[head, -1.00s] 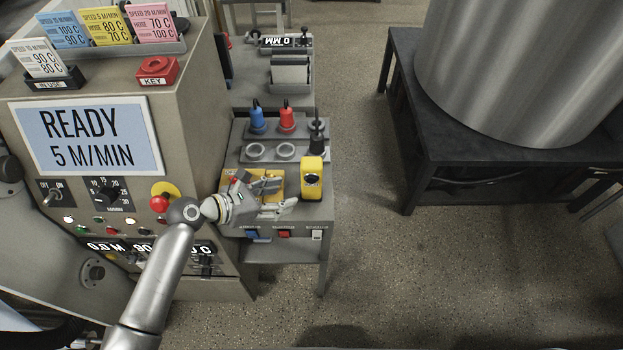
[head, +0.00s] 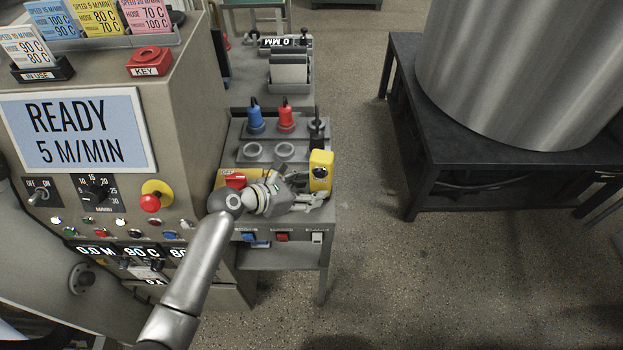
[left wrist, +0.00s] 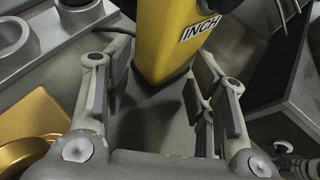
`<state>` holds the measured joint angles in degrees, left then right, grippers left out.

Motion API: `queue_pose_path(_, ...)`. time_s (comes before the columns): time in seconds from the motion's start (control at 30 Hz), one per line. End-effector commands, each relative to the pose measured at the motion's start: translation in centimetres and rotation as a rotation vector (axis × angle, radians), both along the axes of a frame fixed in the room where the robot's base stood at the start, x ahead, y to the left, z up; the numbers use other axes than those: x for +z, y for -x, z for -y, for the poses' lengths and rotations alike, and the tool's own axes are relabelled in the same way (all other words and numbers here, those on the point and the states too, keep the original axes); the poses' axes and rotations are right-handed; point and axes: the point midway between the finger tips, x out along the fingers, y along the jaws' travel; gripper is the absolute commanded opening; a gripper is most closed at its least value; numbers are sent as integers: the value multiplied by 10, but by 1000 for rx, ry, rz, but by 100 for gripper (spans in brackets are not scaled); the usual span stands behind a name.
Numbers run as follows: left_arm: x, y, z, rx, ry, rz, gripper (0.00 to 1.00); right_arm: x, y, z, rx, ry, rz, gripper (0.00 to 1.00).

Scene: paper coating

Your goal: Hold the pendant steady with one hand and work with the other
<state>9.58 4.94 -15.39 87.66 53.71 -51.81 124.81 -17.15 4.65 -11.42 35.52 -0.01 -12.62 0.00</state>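The pendant is a yellow box (head: 321,171) with a dark round control, standing at the right front corner of the small grey table. In the left wrist view the pendant (left wrist: 165,40) bears the label INCH and stands between my finger tips, with its top cut off. My left gripper (head: 306,195) is low over the table top, just in front of the pendant. In the left wrist view the left gripper (left wrist: 160,62) is open, one finger on each side of the pendant, with a gap on the right. I do not see my right gripper.
A blue plug (head: 255,121) and a red plug (head: 285,119) stand behind, with ring sockets in front. A yellow plate (left wrist: 30,112) lies left of the gripper. The control cabinet (head: 190,120) reads READY 5 M/MIN.

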Motion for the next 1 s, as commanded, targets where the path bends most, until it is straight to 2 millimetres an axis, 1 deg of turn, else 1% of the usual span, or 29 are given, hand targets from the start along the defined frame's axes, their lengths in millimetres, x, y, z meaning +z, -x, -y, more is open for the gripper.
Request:
queue_pose_path(0.23, -1, 0, 1, 0, -1, -1, 51, 0, 0, 0, 0, 0, 0, 0)
queue_pose_path(0.27, -1, 0, 0, 0, -1, -1, 50, 0, 0, 0, 0, 0, 0, 0)
queue_pose_path(0.6, -1, 0, 0, 0, -1, -1, 6, 0, 0, 0, 0, -1, 0, 0)
queue_pose_path(0.67, -1, 0, 0, 0, -1, -1, 0, 0, 0, 0, 0, -1, 0, 0)
queue_pose_path(0.87, -1, 0, 0, 0, -1, -1, 0, 0, 0, -1, 0, -1, 0, 0)
queue_pose_path(0.97, -1, 0, 0, 0, -1, -1, 11, 0, 0, -1, 0, -1, 0, 0)
queue_pose_path(1.0, -1, 0, 0, 0, -1, -1, 16, 0, 0, -1, 0, -1, 0, 0)
